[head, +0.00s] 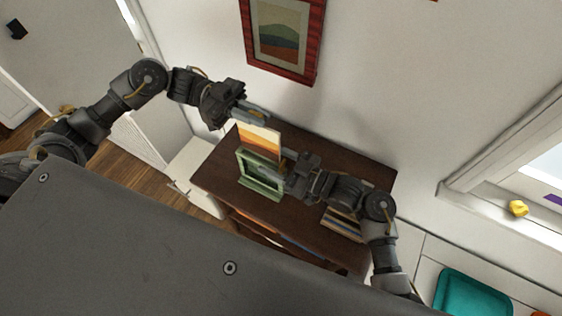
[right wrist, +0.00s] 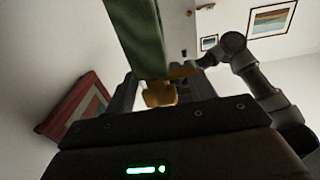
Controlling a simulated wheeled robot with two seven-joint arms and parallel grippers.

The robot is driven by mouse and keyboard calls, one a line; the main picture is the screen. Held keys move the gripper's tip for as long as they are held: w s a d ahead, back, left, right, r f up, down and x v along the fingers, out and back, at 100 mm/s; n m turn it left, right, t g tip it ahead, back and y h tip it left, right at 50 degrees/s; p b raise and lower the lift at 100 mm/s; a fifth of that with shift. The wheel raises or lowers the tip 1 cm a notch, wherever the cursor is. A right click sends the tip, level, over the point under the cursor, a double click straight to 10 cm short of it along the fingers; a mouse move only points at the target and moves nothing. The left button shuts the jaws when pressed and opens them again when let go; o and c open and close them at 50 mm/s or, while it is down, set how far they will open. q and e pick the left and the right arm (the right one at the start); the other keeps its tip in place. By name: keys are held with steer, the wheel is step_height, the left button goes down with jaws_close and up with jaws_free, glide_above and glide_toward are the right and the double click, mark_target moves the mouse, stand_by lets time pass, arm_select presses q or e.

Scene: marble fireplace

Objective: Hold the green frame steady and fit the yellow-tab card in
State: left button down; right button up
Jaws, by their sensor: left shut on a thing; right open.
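The green frame (head: 260,187) stands upright on the dark wooden desk. The card (head: 262,138), with an orange, yellow and pale picture, is upright at the frame's top, its lower part seeming to be behind or in the frame; I cannot tell which. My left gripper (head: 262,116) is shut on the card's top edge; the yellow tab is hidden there. My right gripper (head: 284,168) is open at the frame's right side. In the right wrist view a green bar of the frame (right wrist: 138,35) reaches down between its fingers; contact is unclear.
The desk (head: 325,165) has bare room right of the frame. Several books (head: 343,222) lie near its right front, partly behind my right arm. A red-framed picture (head: 315,42) hangs on the wall behind. A teal tray (head: 472,292) is at lower right.

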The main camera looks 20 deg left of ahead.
mark_target(259, 153)
jaws_close()
stand_by(0.3)
arm_select(q)
steer(key=shift+a, duration=0.15)
stand_by(1.1)
steer(key=shift+f, duration=0.1)
steer(key=shift+f, duration=6.6)
steer(key=c, duration=1.4)
jaws_free()
steer(key=shift+c, duration=0.6)
